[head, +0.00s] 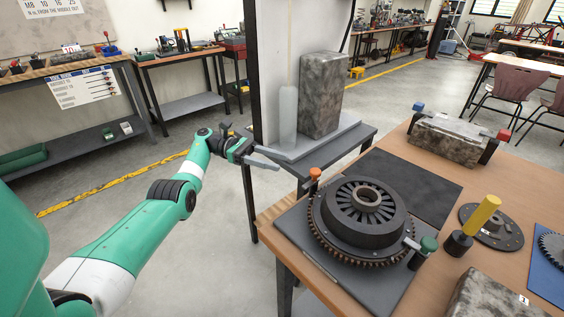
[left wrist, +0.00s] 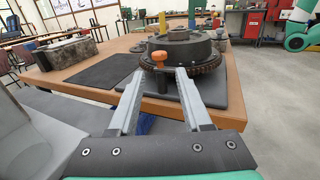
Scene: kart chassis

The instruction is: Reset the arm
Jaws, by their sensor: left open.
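My left arm comes in from the left, and its gripper (head: 262,158) hangs in the air left of the wooden workbench (head: 425,220). In the left wrist view its two fingers (left wrist: 156,88) are apart with nothing between them. They point toward the bench edge and the orange-topped pin (left wrist: 159,60), which also shows in the head view (head: 315,175). A toothed flywheel assembly (head: 362,215) lies on a dark base plate (head: 362,290) on the bench. My right gripper is not in view.
A grey stand with a stone-like block (head: 321,95) and a pale cylinder (head: 288,115) is close behind the left gripper. A black mat (head: 410,182), a yellow-handled tool (head: 478,222) and another stone-like block (head: 445,140) are on the bench. Open floor lies left of the bench.

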